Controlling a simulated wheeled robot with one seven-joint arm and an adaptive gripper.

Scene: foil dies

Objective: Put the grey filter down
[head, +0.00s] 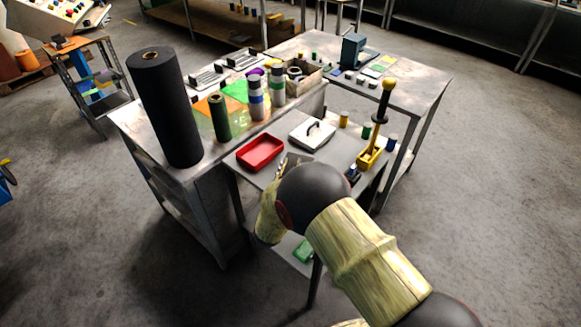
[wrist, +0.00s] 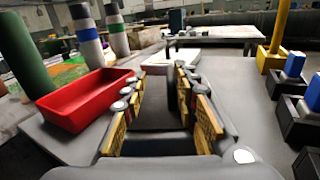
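My gripper (wrist: 160,72) shows from behind in the wrist view, its two yellow-padded fingers apart and pointing forward, low over the grey table. A dark grey block-like shape (wrist: 157,112) fills the space between the fingers. It may be the grey filter, but I cannot tell it surely from my gripper's own parts or the table, nor whether the pads press on it. In the head view my dark, round arm joint hides most of the gripper, close to the front of the red tray.
The red tray (head: 261,153) stands to the left, also near my left finger in the wrist view (wrist: 88,100). A white handled plate (head: 312,136) lies beyond. A yellow lever stand (head: 370,157) and blue blocks in dark holders (wrist: 290,85) stand right. Bare table (wrist: 235,90) lies between.

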